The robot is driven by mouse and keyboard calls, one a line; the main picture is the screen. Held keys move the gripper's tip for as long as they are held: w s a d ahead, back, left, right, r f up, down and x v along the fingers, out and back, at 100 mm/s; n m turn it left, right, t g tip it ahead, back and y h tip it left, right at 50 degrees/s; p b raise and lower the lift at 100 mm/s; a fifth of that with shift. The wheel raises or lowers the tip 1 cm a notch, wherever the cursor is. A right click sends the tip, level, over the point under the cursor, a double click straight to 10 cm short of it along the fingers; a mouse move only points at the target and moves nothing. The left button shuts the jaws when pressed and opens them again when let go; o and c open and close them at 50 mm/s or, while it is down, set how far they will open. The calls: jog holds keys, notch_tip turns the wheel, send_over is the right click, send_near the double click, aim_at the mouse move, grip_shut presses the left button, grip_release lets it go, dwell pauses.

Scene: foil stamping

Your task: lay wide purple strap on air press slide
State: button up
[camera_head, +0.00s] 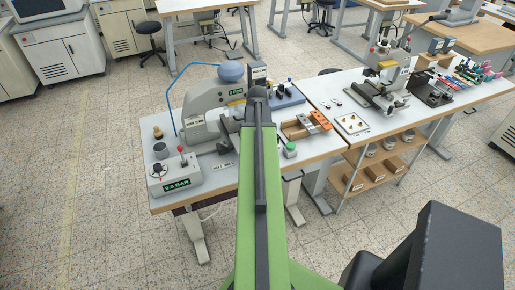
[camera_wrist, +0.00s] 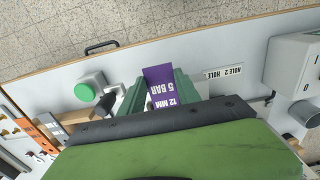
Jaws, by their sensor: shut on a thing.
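The purple strap (camera_wrist: 157,76), printed "12 MM 5 BAR", shows in the wrist view between the green fingers of my gripper (camera_wrist: 160,88). My gripper is shut on it, and the strap's far end sticks out past the fingers over the bench. In the head view my green arm hides the gripper and strap. The grey air press (camera_head: 207,115) stands on the left bench, left of the arm's end. Its slide is partly hidden by the arm in the head view, and I cannot tell it clearly in the wrist view.
A control box (camera_head: 174,178) with a green bar readout stands at the bench's front left. A green button (camera_head: 290,149) sits right of my arm, also in the wrist view (camera_wrist: 90,91). A small label (camera_wrist: 222,72) lies near the strap.

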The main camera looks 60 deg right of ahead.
jog(key=shift+w+d, duration=0.1)
jog(key=o, duration=1.4)
jog(key=shift+r, duration=0.1)
notch_tip(320, 180, up, 17)
jog(key=p, duration=1.7)
jog(key=shift+r, duration=0.1)
